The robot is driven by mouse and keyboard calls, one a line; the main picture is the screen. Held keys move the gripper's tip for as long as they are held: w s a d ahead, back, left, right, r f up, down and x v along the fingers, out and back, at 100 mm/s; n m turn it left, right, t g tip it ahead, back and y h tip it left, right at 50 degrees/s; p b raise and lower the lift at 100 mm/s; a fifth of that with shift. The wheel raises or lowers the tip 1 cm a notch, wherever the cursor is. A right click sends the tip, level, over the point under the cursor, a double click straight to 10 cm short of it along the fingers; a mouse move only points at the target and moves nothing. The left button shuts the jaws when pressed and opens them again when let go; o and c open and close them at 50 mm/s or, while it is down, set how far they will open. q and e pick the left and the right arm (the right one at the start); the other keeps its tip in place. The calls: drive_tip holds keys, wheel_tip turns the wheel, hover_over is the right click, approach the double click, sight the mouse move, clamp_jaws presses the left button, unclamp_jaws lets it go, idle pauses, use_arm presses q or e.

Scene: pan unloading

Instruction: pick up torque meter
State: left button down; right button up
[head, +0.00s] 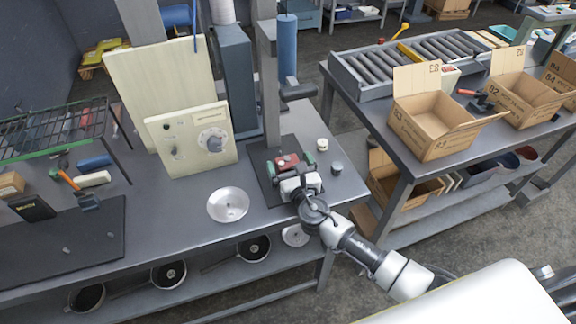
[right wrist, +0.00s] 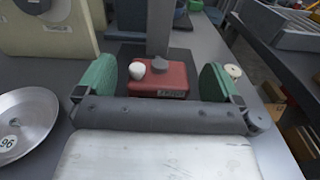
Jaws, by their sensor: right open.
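The torque meter appears to be the small red box (head: 285,160) on the dark base plate of the stand on the left bench. In the right wrist view the red meter (right wrist: 172,82) has a white knob, a grey knob and a small label on its front. My right gripper (head: 289,163) is over the base plate at the meter. Its green fingers (right wrist: 158,86) are open, one on each side of the meter, with a gap at both sides. The gripper hides part of the meter in the head view. My left gripper is not in view.
A grey post (head: 268,90) rises behind the meter. A cream control panel (head: 195,140) and a metal dish (head: 228,205) are to its left. Small round weights (head: 336,169) stand to its right. Another table (head: 400,160) holds cardboard boxes.

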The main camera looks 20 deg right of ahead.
drive_tip(key=shift+w+a+f, duration=0.1)
drive_tip(key=shift+w, duration=0.9)
drive_tip(key=shift+s, duration=0.1)
drive_tip(key=shift+c, duration=0.3)
drive_tip(key=shift+c, duration=1.3)
drive_tip(key=c, duration=0.7)
drive_tip(key=shift+c, duration=1.1)
drive_tip(key=shift+r, duration=0.2)
